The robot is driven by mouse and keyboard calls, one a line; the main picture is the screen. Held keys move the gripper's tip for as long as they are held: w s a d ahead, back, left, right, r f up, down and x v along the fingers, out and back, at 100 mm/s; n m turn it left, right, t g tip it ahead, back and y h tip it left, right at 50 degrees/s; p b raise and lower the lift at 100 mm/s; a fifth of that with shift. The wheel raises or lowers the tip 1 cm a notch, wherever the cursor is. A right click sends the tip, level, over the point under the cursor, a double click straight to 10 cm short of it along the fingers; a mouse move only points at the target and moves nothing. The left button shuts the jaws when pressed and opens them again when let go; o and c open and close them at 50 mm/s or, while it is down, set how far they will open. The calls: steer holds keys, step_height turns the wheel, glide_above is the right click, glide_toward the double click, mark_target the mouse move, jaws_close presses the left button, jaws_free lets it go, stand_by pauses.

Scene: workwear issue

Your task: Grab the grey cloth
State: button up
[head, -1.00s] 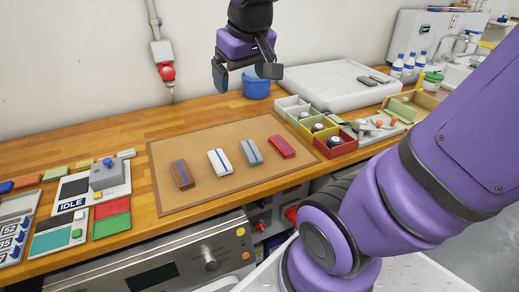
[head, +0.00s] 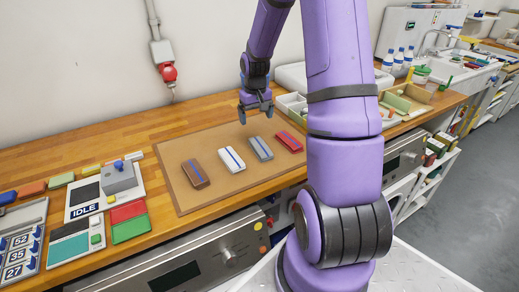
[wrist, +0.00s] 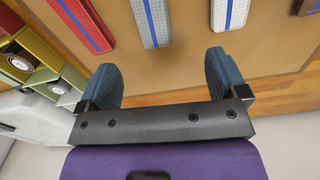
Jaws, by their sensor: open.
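The grey cloth (head: 260,148) is a folded block with a blue stripe, lying on a brown mat between a white and a red one. It also shows at the top middle of the wrist view (wrist: 150,22). My gripper (head: 256,112) is open and empty above the mat, on the wall side of the grey cloth and apart from it. In the wrist view my gripper's (wrist: 160,78) two blue-grey fingers are spread wide, with bare mat between them and the grey cloth beyond the tips.
The white cloth (head: 231,160) lies close left of the grey one and the red cloth (head: 289,141) close right. The brown cloth (head: 195,174) is farther left. Divided bins (wrist: 42,55) stand beside the mat. The mat's (head: 215,142) back part is clear.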

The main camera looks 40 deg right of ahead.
step_height(320, 180, down, 2)
steer(key=d, duration=0.1)
glide_above(260, 146)
steer(key=f, duration=0.5)
steer(key=shift+w+d+f, duration=0.1)
steer(key=shift+w+f, duration=0.15)
steer(key=shift+w, duration=0.15)
steer(key=f, duration=0.4)
steer(key=shift+s+f, duration=0.15)
steer(key=shift+s, duration=0.15)
steer(key=shift+f, duration=0.7)
steer(key=c, duration=1)
